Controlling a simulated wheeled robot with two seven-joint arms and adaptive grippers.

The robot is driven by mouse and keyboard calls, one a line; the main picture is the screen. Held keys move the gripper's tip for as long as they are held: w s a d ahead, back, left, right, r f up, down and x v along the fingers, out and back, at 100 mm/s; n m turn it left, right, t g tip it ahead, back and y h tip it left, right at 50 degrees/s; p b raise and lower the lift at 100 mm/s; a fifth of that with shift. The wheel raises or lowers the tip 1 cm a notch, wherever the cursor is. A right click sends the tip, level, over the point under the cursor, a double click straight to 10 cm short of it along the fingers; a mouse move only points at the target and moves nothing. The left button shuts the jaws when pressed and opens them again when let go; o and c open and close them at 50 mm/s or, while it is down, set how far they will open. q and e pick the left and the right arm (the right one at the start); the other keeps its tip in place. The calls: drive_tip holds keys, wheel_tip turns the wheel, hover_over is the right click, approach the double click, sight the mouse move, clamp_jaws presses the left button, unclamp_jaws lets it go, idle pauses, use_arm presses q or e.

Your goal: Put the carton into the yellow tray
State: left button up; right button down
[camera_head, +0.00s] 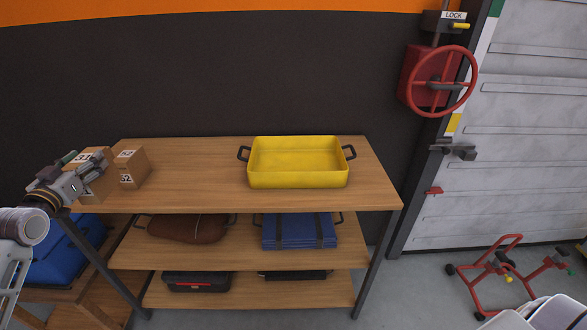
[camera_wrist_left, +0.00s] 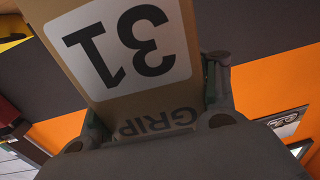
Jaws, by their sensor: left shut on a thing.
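My left gripper (camera_head: 88,166) is at the left end of the wooden shelf unit. It is shut on a brown carton (camera_head: 97,190), partly hidden behind the fingers. In the left wrist view the carton (camera_wrist_left: 140,92) sits between both fingers (camera_wrist_left: 155,105), showing a white label with an upside-down 31 and dark lettering. I cannot tell whether it touches the shelf. The yellow tray (camera_head: 298,180) stands on the top shelf, right of the gripper, and looks empty. It has a dark handle at each end. My right gripper is not in view.
A second brown carton (camera_head: 131,168) stands just right of the held one. The top shelf (camera_head: 200,175) is clear between it and the tray. Lower shelves hold a brown bag (camera_head: 187,228), blue folded items (camera_head: 299,231) and a dark case (camera_head: 197,282). A red handwheel (camera_head: 438,82) is on the wall.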

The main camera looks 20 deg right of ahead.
use_arm(q)
drive_tip(key=s+a+f+y, duration=0.1)
drive_tip(key=s+a+f, duration=0.1)
drive_tip(key=a, duration=0.5)
drive_tip(key=s+d+f, duration=0.3)
drive_tip(key=s+f, duration=0.4)
drive_tip(key=f, duration=0.2)
drive_tip(key=s+d+f, duration=0.4)
drive_tip(key=s+f, duration=0.4)
drive_tip(key=f, duration=0.1)
drive_tip(key=s+d+f, duration=0.3)
drive_tip(key=s+f, duration=0.4)
drive_tip(key=f, duration=0.3)
drive_tip(key=shift+s+d, duration=0.25)
drive_tip(key=shift+d, duration=0.1)
drive_tip(key=shift+d+f+n+t+y, duration=0.1)
drive_tip(key=shift+d+n+t+y, duration=0.2)
drive_tip(key=shift+d+n+y, duration=1.05)
drive_tip(key=shift+d, duration=0.6)
drive_tip(key=shift+d+y, duration=0.45)
drive_tip(key=shift+d, duration=0.05)
